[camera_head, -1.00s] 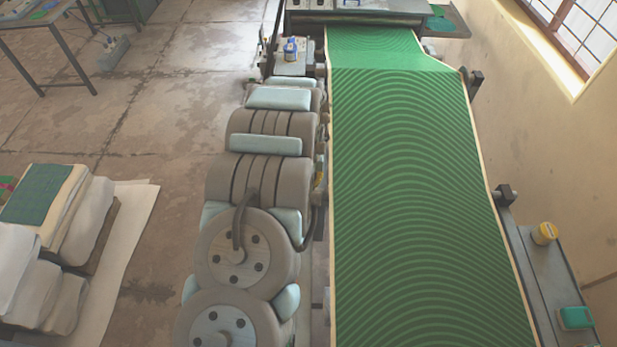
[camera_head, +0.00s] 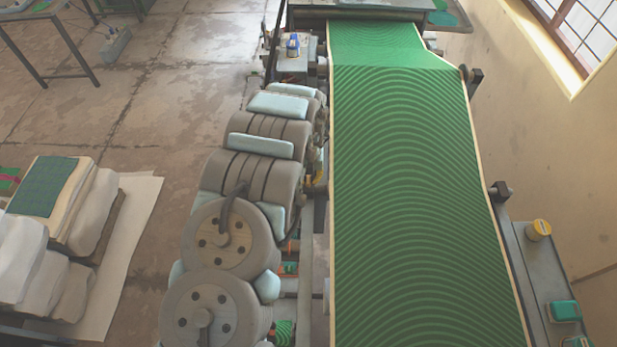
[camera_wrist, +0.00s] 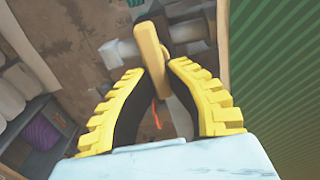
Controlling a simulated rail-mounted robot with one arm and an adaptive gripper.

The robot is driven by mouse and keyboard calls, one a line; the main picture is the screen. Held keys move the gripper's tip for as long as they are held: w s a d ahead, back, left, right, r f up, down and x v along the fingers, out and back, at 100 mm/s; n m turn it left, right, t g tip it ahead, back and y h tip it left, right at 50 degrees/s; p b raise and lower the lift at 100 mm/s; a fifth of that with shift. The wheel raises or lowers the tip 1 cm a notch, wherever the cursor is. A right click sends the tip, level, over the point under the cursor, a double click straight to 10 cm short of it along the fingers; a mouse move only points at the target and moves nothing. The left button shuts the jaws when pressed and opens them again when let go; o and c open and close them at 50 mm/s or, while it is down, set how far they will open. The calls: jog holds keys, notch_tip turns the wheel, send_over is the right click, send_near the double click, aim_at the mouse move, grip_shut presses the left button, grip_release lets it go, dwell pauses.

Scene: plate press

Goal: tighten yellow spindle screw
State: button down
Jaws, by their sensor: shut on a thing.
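In the wrist view, the yellow spindle screw (camera_wrist: 150,48) shows as a flat yellow-orange bar between the tips of my gripper (camera_wrist: 157,76). The bar stands tilted, its near end between the two fingers. My gripper is shut on it, with yellow ridged finger backs and black inner sides. Dark and grey metal parts of the press lie just behind the bar. In the head view my grey arm runs along the left side of the press, and its far end hides most of the gripper and screw.
The press bed (camera_head: 400,190) with its green ridged surface fills the centre right. A yellow-topped jar (camera_head: 538,230) and green box (camera_head: 564,311) stand on the right-hand ledge. A small bottle (camera_head: 293,45) stands beyond my arm. Paper stacks (camera_head: 75,220) lie left; the floor between is clear.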

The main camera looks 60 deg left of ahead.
aim_at(309, 178)
jog(key=c, duration=1)
grip_release()
jog(key=shift+c, duration=0.2)
jog(key=shift+r, duration=0.15)
jog(key=shift+a+r, duration=0.1)
jog(key=shift+r, duration=3.5)
jog(key=shift+w, duration=0.1)
